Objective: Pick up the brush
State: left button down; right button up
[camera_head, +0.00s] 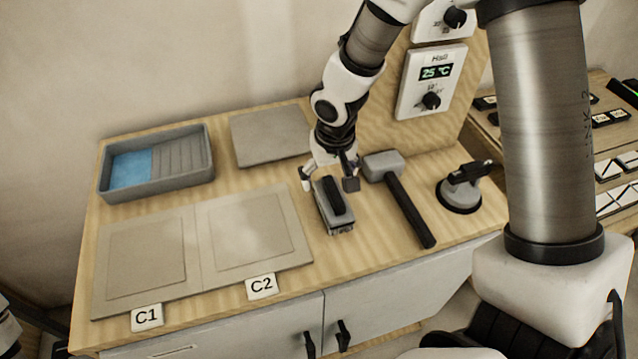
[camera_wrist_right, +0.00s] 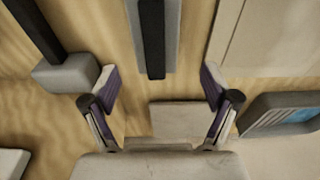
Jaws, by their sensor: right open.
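The brush (camera_head: 322,207), a grey block with a black bar handle along its top, lies on the wooden worktop right of the C2 panel. In the right wrist view the brush (camera_wrist_right: 152,38) sits at top centre, just beyond the fingertips. My right gripper (camera_head: 328,179) is open and points down at the brush's far end, with one finger toward each side. The same gripper (camera_wrist_right: 160,85) shows spread and empty in the wrist view, with nothing between its fingers. I cannot tell its exact height above the brush.
A mallet (camera_head: 408,206) lies close right of the brush, with a suction cup lifter (camera_head: 460,196) beyond it. Left are panels C1 (camera_head: 145,262) and C2 (camera_head: 250,232). Behind are a grey tray (camera_head: 187,186) with a blue area and a flat grey tile (camera_head: 268,134).

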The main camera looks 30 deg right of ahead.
aim_at(333, 200)
jog(key=shift+s+d+f, duration=0.1)
jog(key=shift+s+f, duration=0.85)
jog(key=shift+s, duration=0.15)
jog(key=f, duration=0.1)
jog(key=f+b, duration=0.1)
jog(key=f, duration=0.2)
jog(key=shift+w+f+b, duration=0.2)
jog(key=shift+w+b, duration=0.2)
jog(key=shift+w+f, duration=0.2)
jog(key=shift+w, duration=0.05)
jog(key=shift+s+r, duration=0.2)
jog(key=shift+c, duration=0.3)
jog(key=shift+s+r, duration=0.1)
jog(key=shift+s, duration=0.05)
jog(key=c, duration=0.6)
pick_arm(q)
jog(key=shift+s+a+f, duration=0.25)
jog(key=shift+s+f, duration=0.4)
jog(key=shift+f, duration=0.2)
pick_arm(e)
jog(key=c, duration=0.6)
